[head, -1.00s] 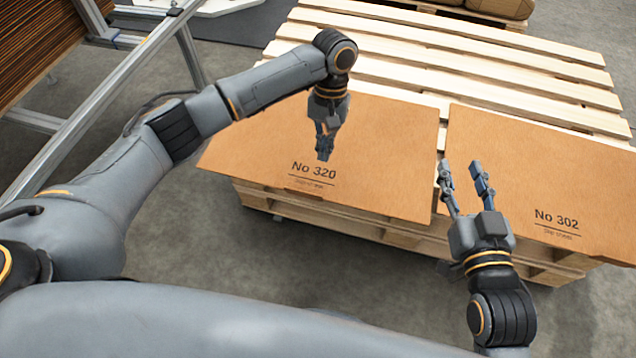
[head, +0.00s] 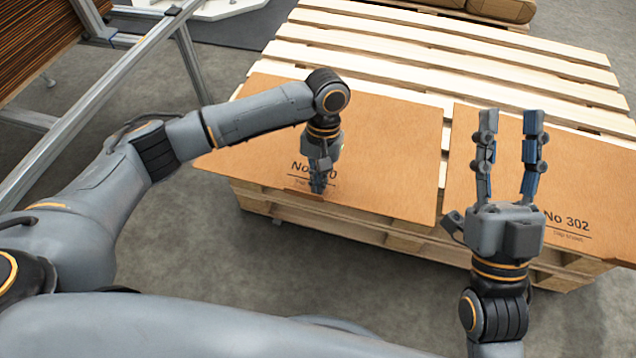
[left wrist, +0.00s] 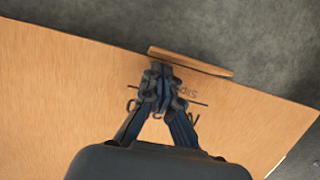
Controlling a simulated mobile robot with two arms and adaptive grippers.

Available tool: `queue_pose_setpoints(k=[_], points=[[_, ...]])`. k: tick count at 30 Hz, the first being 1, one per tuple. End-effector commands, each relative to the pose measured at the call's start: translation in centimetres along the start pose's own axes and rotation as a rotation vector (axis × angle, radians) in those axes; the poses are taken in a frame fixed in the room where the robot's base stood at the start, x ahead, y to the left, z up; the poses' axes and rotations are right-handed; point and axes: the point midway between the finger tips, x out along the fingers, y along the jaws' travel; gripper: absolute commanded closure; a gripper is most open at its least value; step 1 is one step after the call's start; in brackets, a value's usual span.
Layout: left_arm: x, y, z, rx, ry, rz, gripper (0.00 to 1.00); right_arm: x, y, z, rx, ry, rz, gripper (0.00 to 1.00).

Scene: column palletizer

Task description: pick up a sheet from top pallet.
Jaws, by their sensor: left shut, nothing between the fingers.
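Two brown sheets lie side by side on the wooden pallet (head: 470,62). The left sheet (head: 385,160), marked No 320, has a small tab (head: 303,194) at its near edge. The right sheet (head: 590,180) is marked No 302. My left gripper (head: 318,188) points down over the printed text, close to the tab, and is shut and empty. In the left wrist view, its fingertips (left wrist: 162,75) meet just beside the tab (left wrist: 190,61); I cannot tell whether they touch the sheet. My right gripper (head: 508,115) is open and empty, its fingers spread in front of the right sheet.
A metal frame (head: 95,105) with a dark stack stands at the left. Brown sacks (head: 500,8) sit on another pallet at the back. Grey floor (head: 190,250) lies free before the pallet. The pallet's rear slats are bare.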

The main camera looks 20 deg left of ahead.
Motion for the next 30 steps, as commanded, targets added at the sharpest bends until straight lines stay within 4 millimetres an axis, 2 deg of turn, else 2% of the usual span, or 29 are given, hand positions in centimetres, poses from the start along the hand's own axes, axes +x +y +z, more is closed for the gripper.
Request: queue_pose_setpoints(k=[14,23,30], points=[[-0.1,0.0,0.2,0.000,-0.001,0.001,1.00,0.2,0.0,0.1,0.000,-0.008,0.000,0.60],[-0.5,0.2,0.4,-0.003,-0.001,0.008,1.00,-1.0,0.6,8.2,-0.011,-0.336,0.011,0.60],[-0.5,0.3,0.5,-0.005,0.000,0.013,1.00,-4.2,1.3,14.6,-0.019,-0.621,0.023,0.60]])
